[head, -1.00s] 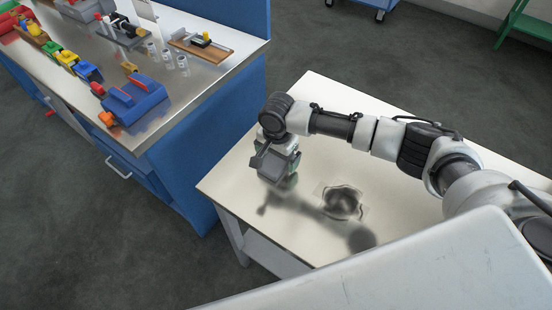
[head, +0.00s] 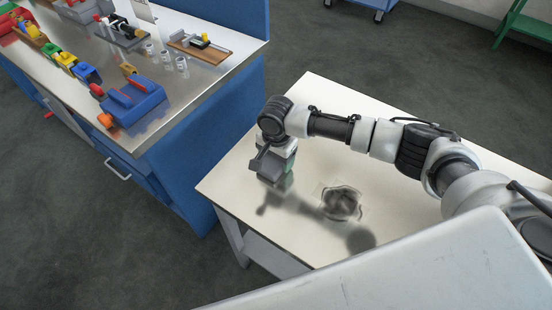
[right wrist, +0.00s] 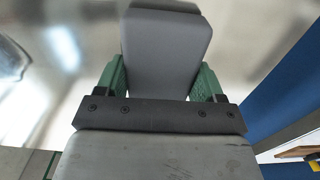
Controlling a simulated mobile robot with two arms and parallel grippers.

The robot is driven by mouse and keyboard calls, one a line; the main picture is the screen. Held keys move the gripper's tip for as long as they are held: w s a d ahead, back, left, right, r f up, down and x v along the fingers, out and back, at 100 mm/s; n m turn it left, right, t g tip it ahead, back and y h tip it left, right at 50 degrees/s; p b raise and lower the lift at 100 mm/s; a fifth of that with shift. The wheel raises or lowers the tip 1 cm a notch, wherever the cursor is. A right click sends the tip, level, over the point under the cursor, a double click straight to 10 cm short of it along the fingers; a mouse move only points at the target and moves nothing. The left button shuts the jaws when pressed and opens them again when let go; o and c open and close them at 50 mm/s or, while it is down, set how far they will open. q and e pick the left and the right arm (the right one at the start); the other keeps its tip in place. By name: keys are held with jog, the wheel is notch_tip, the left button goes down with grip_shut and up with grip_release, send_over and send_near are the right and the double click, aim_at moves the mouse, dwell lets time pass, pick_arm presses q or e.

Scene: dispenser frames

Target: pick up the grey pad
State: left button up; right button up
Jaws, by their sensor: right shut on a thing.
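The grey pad (right wrist: 166,52) shows in the right wrist view as a smooth grey block with rounded corners. It stands between the two green fingers of my right gripper (right wrist: 163,80), which is shut on it. In the head view my right gripper (head: 281,181) points down above the left part of the white table (head: 235,190). The pad is hard to tell from the gripper there, and the gap to the tabletop is unclear. My left gripper is in neither view now.
A dark, rumpled-looking patch (head: 342,202) lies on the table to the right of the gripper. A blue workbench (head: 215,130) with a metal top stands at the left, holding several coloured toys and a blue block (head: 137,100). A green stand (head: 525,22) is far right.

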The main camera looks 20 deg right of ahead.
notch_tip(320, 180, up, 3)
jog(key=shift+r+b, duration=0.2)
jog(key=shift+b, duration=0.1)
jog(key=s+d+r+b, duration=0.1)
jog(key=s+d+r, duration=0.5)
jog(key=d, duration=0.4)
jog(key=shift+r, duration=0.7)
jog(key=shift+s, duration=0.1)
